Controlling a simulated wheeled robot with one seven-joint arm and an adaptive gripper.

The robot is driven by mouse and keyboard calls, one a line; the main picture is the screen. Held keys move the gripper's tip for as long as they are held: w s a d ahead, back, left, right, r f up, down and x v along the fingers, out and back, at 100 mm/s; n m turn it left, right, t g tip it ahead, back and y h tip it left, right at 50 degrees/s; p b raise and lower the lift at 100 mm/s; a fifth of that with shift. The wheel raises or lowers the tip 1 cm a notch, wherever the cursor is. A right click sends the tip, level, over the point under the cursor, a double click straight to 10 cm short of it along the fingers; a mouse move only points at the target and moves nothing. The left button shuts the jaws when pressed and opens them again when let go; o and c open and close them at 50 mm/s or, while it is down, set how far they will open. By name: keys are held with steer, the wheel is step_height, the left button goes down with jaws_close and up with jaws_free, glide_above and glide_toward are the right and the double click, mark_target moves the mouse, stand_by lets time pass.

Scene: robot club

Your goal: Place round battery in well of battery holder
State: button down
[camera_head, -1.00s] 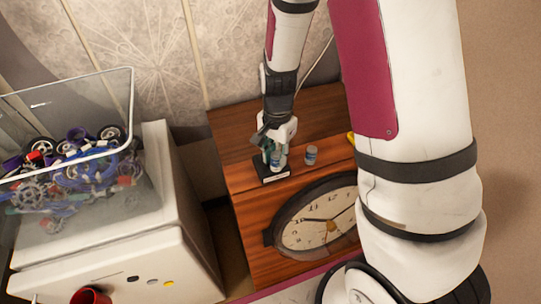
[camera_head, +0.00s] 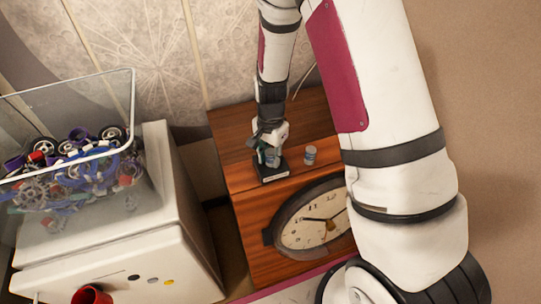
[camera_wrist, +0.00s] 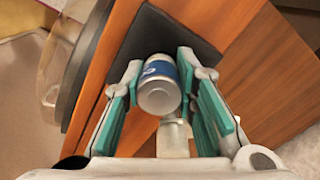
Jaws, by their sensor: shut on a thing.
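A round battery (camera_wrist: 158,85), silver with a blue and white label, sits between the teal fingers of my gripper (camera_wrist: 160,90) in the wrist view. My gripper (camera_head: 268,155) is shut on it, over the black battery holder (camera_head: 273,176), in the head view. The holder also shows as a dark square plate (camera_wrist: 160,30) behind the battery in the wrist view. The well is hidden, so I cannot tell whether the battery is inside it. A second round battery (camera_head: 310,155) stands upright on the cabinet, right of the holder and apart from it.
The wooden cabinet (camera_head: 252,215) bears the holder, with a clock (camera_head: 308,218) on its front side. A clear bin of mixed parts (camera_head: 125,150) rests on a white cabinet (camera_head: 170,240) at left. Wood behind the holder is clear. A wall stands behind.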

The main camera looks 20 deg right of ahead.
steer(key=shift+f, duration=0.25)
steer(key=shift+s+f, duration=0.1)
steer(key=shift+f, duration=0.2)
steer(key=c, duration=1.4)
jaws_free()
steer(key=shift+o, duration=0.6)
steer(key=shift+f, duration=0.15)
steer(key=shift+r, duration=0.2)
step_height(320, 180, up, 14)
steer(key=f, duration=0.1)
step_height(320, 180, up, 14)
steer(key=r+n+t, duration=0.1)
steer(key=n+t, duration=0.1)
steer(key=n, duration=0.3)
glide_above(270, 152)
steer(key=s, duration=0.8)
steer(key=s+r+n+t, duration=0.1)
steer(key=s+r+n, duration=0.2)
steer(key=s, duration=0.3)
steer(key=s+r+n+t, duration=0.2)
steer(key=s+r+n, duration=0.1)
steer(key=s, duration=0.4)
steer(key=shift+s+d+n, duration=0.25)
steer(key=shift+n, duration=0.05)
